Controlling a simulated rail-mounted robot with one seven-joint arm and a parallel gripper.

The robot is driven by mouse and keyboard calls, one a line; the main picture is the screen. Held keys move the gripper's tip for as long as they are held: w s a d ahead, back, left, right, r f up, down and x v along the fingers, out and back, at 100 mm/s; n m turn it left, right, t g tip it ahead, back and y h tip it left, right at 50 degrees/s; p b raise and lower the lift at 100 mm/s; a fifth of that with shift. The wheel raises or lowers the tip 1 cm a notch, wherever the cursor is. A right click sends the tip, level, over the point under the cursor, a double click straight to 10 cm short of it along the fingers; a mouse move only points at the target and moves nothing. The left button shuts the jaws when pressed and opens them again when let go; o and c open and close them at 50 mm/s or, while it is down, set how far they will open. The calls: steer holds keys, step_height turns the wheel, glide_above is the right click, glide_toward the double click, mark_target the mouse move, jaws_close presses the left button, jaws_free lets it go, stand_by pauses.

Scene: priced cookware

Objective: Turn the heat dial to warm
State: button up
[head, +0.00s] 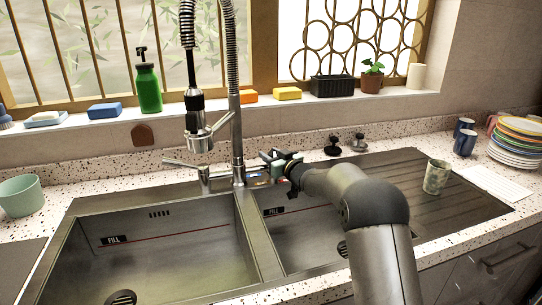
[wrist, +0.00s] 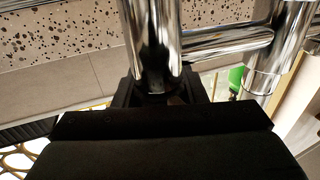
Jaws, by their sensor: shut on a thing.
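A chrome tap (head: 237,130) with a spring hose stands behind the double sink. At its base, to the right, a small part with blue and red marks (head: 258,180) looks like the heat dial; my gripper partly covers it. My gripper (head: 274,162) reaches in from the right and is shut at this spot. In the wrist view my black gripper (wrist: 158,95) is shut at the lower end of a thick chrome piece (wrist: 152,40). A chrome pipe (wrist: 225,43) runs off to the right. The dial's setting cannot be read.
The left basin (head: 170,250) and right basin (head: 300,240) lie below. A lever (head: 181,164) sticks out left of the tap. A green bottle (head: 148,88) and sponges line the sill.

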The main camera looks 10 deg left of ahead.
steer(key=shift+f, duration=0.1)
stand_by(0.5)
steer(key=o, duration=1)
steer(key=b+v, duration=0.1)
steer(key=v, duration=1.6)
steer(key=shift+s+d+b, duration=0.2)
steer(key=shift+b, duration=0.1)
